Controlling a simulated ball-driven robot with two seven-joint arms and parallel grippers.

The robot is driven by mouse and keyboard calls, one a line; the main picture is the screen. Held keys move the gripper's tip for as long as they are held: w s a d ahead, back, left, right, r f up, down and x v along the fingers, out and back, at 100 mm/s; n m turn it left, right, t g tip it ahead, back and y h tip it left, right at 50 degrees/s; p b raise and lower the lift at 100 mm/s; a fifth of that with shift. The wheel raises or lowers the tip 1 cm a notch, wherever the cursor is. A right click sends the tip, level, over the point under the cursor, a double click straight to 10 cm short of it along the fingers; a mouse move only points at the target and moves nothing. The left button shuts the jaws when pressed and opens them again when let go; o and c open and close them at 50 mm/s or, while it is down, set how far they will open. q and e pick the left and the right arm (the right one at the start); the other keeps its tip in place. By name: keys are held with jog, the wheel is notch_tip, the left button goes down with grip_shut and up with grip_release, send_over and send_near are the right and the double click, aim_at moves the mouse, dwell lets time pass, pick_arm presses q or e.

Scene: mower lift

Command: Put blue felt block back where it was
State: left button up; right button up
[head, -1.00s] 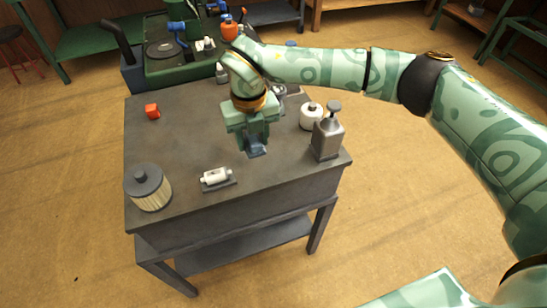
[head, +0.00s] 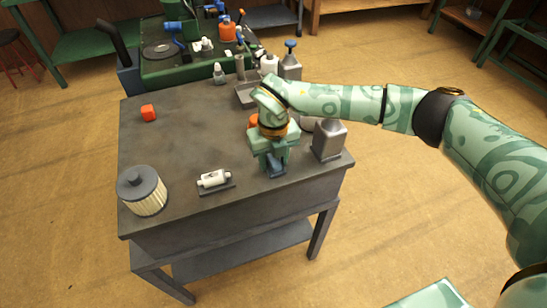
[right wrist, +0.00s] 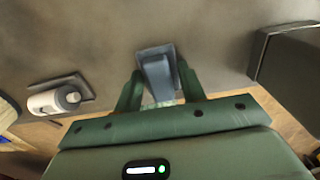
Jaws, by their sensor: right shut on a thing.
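My right gripper (head: 275,168) points down over the front right part of the grey bench top. It is shut on the blue felt block (head: 276,171), which sticks out below the fingers. In the right wrist view the block (right wrist: 158,76) sits between the two green fingers (right wrist: 160,88), with a darker blue-grey edge around its far end. I cannot tell whether the block touches the bench. My left gripper is out of view.
A green mower (head: 190,62) stands behind. The bench's middle is clear.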

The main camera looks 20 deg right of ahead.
jog(key=o, duration=0.9)
jog(key=shift+o, duration=0.2)
jog(key=shift+r, duration=0.1)
notch_tip(320, 180, up, 12)
jog(key=p, duration=0.3)
